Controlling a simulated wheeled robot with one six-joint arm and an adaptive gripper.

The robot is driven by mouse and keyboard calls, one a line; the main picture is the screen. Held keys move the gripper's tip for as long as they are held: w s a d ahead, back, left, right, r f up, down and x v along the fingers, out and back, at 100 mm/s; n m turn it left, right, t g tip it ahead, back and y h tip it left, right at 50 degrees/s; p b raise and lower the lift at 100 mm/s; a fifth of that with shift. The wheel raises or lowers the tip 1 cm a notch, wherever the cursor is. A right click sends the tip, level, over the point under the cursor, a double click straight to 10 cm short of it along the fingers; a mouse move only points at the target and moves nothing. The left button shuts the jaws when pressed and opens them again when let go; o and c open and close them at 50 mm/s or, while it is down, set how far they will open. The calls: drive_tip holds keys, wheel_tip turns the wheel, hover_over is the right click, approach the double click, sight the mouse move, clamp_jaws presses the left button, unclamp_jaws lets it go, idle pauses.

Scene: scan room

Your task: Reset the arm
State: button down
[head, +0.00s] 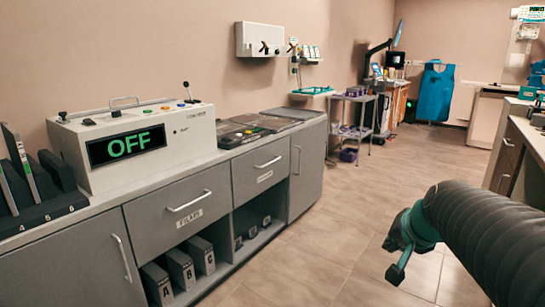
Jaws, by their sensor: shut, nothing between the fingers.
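My arm reaches in from the right edge in the head view, and my gripper (396,258) hangs at its end over the tiled floor. The gripper is dark with teal parts. Its fingers point down and to the left, and it is shut with nothing held. It is apart from the grey counter on the left and touches nothing that I can see.
A grey counter (75,243) runs along the left wall and bears a white machine (178,152) reading OFF. A wheeled cart (351,133) and a teal apron (435,92) are at the back. Another counter (509,148) stands right. The floor (345,205) between is clear.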

drive_tip(key=s+a+f+n, duration=0.2)
drive_tip(key=s+a, duration=0.1)
drive_tip(key=s, duration=0.3)
drive_tip(key=s+a+f+n+g, duration=0.1)
drive_tip(key=s+a+f+n, duration=0.1)
drive_tip(key=s, duration=0.4)
drive_tip(key=s+a+f+n+g, duration=0.1)
drive_tip(key=s+a+f+n, duration=0.1)
drive_tip(key=s+a, duration=0.3)
drive_tip(key=shift+s+n, duration=0.5)
